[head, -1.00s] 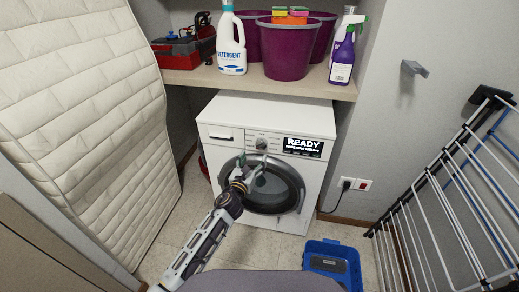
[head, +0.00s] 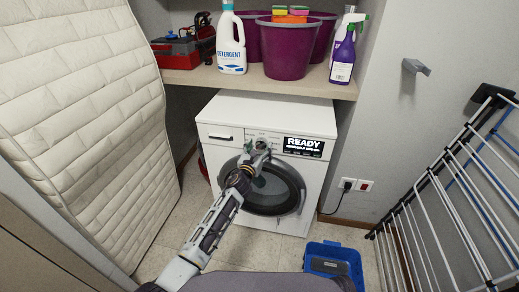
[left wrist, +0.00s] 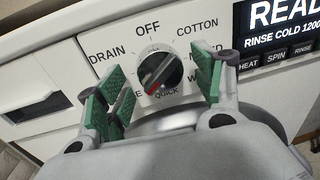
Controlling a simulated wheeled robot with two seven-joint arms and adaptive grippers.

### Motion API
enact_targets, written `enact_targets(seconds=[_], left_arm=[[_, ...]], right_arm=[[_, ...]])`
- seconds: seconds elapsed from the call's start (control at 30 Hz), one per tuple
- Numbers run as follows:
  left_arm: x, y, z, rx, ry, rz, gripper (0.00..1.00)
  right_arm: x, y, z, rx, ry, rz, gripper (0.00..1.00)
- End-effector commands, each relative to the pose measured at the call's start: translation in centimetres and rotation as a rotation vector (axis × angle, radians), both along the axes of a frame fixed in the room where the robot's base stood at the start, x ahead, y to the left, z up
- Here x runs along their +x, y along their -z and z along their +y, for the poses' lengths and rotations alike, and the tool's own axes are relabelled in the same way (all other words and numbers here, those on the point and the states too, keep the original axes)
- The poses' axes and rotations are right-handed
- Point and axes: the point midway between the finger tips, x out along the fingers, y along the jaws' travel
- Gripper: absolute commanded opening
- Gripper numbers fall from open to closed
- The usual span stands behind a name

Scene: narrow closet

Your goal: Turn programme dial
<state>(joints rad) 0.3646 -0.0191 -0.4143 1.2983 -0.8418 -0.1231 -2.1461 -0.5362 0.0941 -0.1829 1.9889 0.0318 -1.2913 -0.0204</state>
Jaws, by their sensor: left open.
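The programme dial (left wrist: 160,68) is a dark round knob with a pale grip bar on the white washing machine's panel. Its red mark points down and slightly left, near the word QUICK. OFF is printed above it, DRAIN to the left and COTTON to the upper right. The dial also shows small in the head view (head: 261,143). My left gripper (left wrist: 160,88) is open, with its green-padded fingers to either side of the dial. I see no finger clearly touching it. In the head view my left gripper (head: 256,147) is in front of the panel. My right gripper is out of view.
The machine's display (head: 303,146) reads READY. A shelf (head: 215,82) above holds detergent (head: 231,45), purple buckets (head: 288,50) and a spray bottle (head: 343,55). A mattress (head: 85,110) leans at left, a drying rack (head: 440,190) stands at right, and a blue crate (head: 335,247) is on the floor.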

Motion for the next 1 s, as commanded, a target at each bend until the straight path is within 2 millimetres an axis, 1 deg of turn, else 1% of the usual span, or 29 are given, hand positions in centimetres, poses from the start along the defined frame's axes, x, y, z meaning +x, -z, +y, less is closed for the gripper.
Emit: enact_targets(seconds=[0.17, 0.37, 0.47, 0.73, 1.0], left_arm=[[0.23, 0.01, -0.07, -0.001, 0.0, 0.0, 0.68], [0.22, 0.0, -0.08, 0.0, 0.0, 0.0, 0.68], [0.21, 0.0, -0.09, 0.0, 0.0, 0.0, 0.56], [0.21, 0.0, -0.08, 0.0, 0.0, 0.0, 0.22], [0.21, 0.06, -0.07, -0.017, 0.0, 0.003, 0.22]], right_arm=[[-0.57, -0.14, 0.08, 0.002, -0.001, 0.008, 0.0], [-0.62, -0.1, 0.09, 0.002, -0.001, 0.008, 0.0], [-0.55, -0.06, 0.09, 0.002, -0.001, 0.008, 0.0], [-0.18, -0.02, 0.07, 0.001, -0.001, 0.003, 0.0], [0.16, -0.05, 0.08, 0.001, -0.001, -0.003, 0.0]])
